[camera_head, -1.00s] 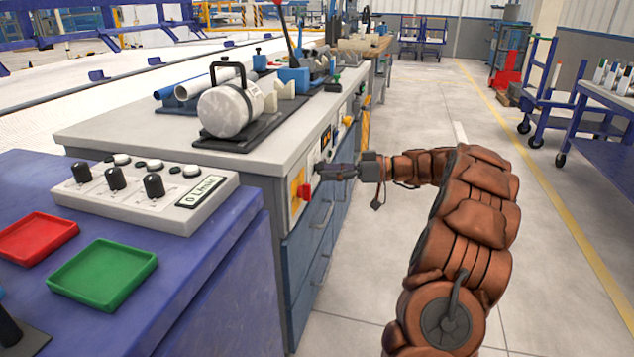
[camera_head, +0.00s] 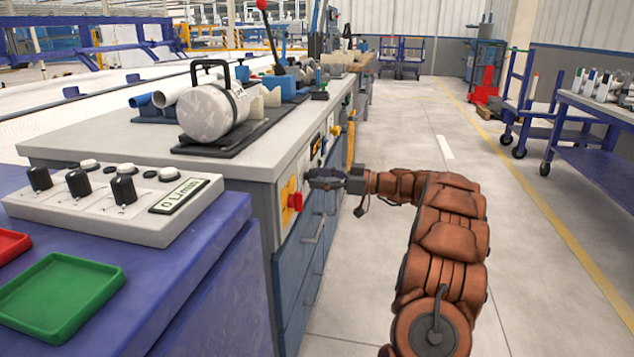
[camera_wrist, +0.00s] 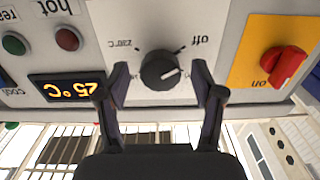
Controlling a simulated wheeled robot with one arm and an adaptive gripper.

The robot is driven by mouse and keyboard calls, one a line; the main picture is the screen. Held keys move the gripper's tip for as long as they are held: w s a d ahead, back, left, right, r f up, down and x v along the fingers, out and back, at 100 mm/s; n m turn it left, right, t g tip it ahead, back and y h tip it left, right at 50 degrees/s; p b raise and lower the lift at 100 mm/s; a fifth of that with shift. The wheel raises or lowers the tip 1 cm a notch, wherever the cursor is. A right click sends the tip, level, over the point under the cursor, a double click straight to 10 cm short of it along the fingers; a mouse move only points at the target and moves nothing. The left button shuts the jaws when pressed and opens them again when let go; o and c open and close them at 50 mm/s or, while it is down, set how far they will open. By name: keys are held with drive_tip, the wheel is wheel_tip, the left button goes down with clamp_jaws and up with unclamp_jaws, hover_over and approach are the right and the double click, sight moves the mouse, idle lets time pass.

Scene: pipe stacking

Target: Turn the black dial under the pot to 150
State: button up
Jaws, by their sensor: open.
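The black dial (camera_wrist: 160,70) is on a white panel on the bench's front, seen upside down in the wrist view. Its white mark points right, on the side of the "off" label (camera_wrist: 200,40); a "230°C" label (camera_wrist: 124,43) is at the upper left. My gripper (camera_wrist: 161,72) is open, with one fingertip on each side of the dial; I cannot tell whether they touch it. In the head view my gripper (camera_head: 318,179) is at the panel and hides the dial. The pot, a white cylinder with a black handle (camera_head: 206,114), lies on the bench top.
A display (camera_wrist: 68,88) reads 25°C, with round buttons labelled "hot" and "rea…" beside it. A red switch (camera_wrist: 284,66) on a yellow plate sits close to the dial. A control box (camera_head: 115,205) and green tray (camera_head: 62,295) are at left.

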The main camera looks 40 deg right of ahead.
drive_tip(key=shift+w+a, duration=0.3)
drive_tip(key=shift+w, duration=0.1)
drive_tip(key=c, duration=1.1)
